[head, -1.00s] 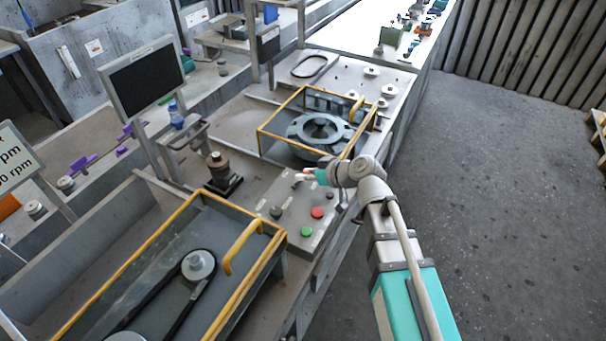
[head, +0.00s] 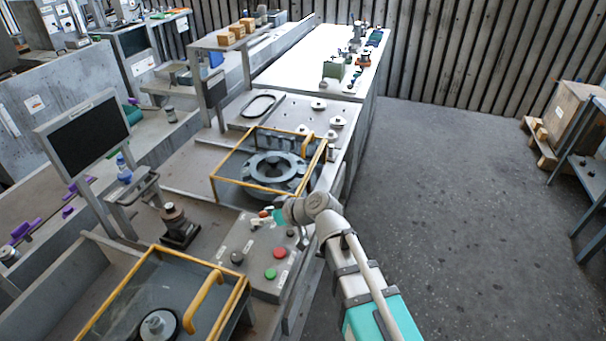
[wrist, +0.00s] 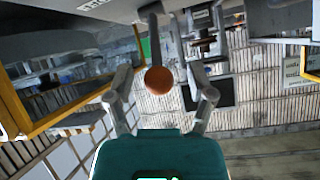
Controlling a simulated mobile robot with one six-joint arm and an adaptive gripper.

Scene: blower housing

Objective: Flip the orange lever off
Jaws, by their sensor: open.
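The orange lever shows in the wrist view as an orange ball knob (wrist: 158,81) on a grey shaft. The shaft runs up from the knob to the top of the picture. My gripper (wrist: 160,72) is open, with one finger on each side of the knob and a visible gap on both sides. I cannot tell how deep the knob sits between the fingers. In the head view my gripper (head: 262,217) is over the far part of the grey control panel (head: 247,240). The lever is small there and mostly lost beside the gripper.
The panel also bears a red button (head: 280,252), a green button (head: 270,274) and a dark knob (head: 236,258). A yellow-framed guard (head: 215,178) stands behind the panel, and another (head: 205,295) stands in front. The floor at right (head: 460,200) is clear.

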